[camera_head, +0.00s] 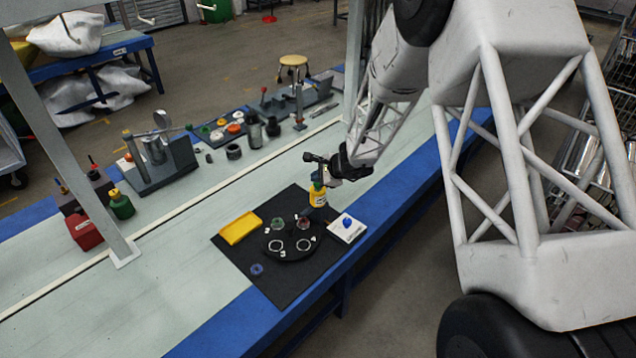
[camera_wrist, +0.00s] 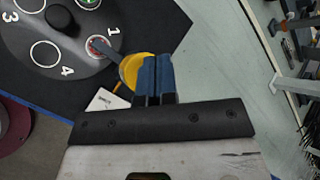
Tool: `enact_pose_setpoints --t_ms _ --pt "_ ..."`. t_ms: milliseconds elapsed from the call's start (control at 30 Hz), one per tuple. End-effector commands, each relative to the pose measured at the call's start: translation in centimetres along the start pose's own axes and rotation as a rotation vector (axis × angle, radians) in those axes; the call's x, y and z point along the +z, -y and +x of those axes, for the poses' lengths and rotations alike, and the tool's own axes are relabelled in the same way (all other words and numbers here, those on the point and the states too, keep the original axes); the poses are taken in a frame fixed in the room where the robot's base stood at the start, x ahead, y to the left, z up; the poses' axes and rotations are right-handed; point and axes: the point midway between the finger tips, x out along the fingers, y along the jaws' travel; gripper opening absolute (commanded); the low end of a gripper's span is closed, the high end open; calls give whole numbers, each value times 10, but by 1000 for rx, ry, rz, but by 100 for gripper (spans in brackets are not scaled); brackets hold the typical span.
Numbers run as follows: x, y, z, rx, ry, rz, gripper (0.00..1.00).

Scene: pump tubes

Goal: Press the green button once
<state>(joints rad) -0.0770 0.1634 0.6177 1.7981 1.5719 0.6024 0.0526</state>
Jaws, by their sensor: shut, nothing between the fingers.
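I see no clearly green button; any other button on the box is too small to tell. In the wrist view only part of the white box (camera_wrist: 104,101) shows, and its button is hidden. My gripper (camera_head: 318,178) is above the yellow bottle (camera_head: 318,197), behind and left of the box. In the wrist view the blue fingertips (camera_wrist: 156,62) are together and empty, overlapping the bottle's yellow top (camera_wrist: 131,70). I cannot tell whether they touch it.
A black round plate (camera_head: 291,243) with numbered spots and clear tubes lies on the black mat (camera_head: 284,286). A yellow tray (camera_head: 240,228) is left, a small blue piece (camera_head: 257,269) in front. Bottles and tools stand along the back.

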Motion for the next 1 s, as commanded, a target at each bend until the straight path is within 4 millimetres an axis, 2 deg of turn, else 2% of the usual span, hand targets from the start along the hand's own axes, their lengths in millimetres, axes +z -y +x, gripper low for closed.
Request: enact_pose_setpoints --t_ms 1000 --pt "-5 -5 7 0 0 1 0"
